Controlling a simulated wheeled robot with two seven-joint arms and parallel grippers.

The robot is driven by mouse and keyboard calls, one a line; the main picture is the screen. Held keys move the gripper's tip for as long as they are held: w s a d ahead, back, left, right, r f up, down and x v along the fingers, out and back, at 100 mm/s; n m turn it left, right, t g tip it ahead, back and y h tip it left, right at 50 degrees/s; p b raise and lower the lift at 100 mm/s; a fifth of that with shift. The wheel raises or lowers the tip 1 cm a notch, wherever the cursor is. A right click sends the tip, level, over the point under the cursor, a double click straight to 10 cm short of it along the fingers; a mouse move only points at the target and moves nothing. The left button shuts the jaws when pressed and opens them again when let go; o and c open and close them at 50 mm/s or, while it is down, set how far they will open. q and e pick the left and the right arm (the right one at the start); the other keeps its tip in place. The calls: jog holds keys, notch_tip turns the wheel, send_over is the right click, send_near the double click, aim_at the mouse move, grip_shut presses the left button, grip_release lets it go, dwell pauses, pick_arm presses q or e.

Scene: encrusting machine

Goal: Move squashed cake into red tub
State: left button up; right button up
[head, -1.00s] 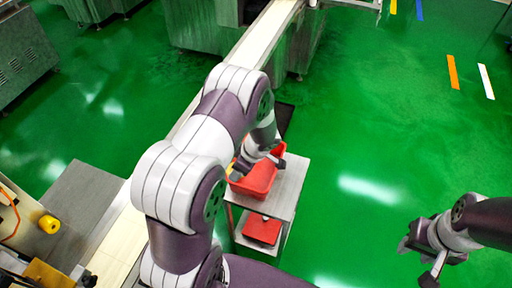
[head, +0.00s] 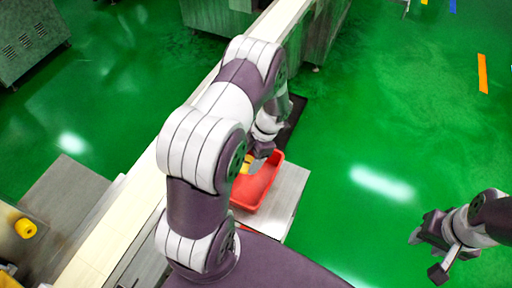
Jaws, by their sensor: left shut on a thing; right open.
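The red tub (head: 262,188) stands on a grey metal cart right of the conveyor in the head view. My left gripper (head: 248,160) is over the tub's far left part, pointing down. It is shut on a small yellow piece, the squashed cake (head: 245,167), partly hidden by my arm and the gripper. I cannot tell whether the cake touches the tub. My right gripper (head: 427,254) is open and empty over the green floor at the right.
The pale conveyor belt (head: 118,232) runs diagonally from bottom left to the top. The cart top (head: 288,185) has bare room right of the tub. A dark mat (head: 292,122) lies behind the cart. Grey machines stand at the back and left.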

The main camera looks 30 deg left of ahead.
pick_arm(q)
jog(key=shift+f, duration=0.55)
jog(key=f+b, duration=0.2)
jog(key=f, duration=0.1)
jog(key=f+b, duration=0.1)
jog(key=shift+s+f, duration=0.25)
jog(key=o, duration=0.9)
jog(key=shift+s+r, duration=0.1)
jog(key=shift+o, duration=0.2)
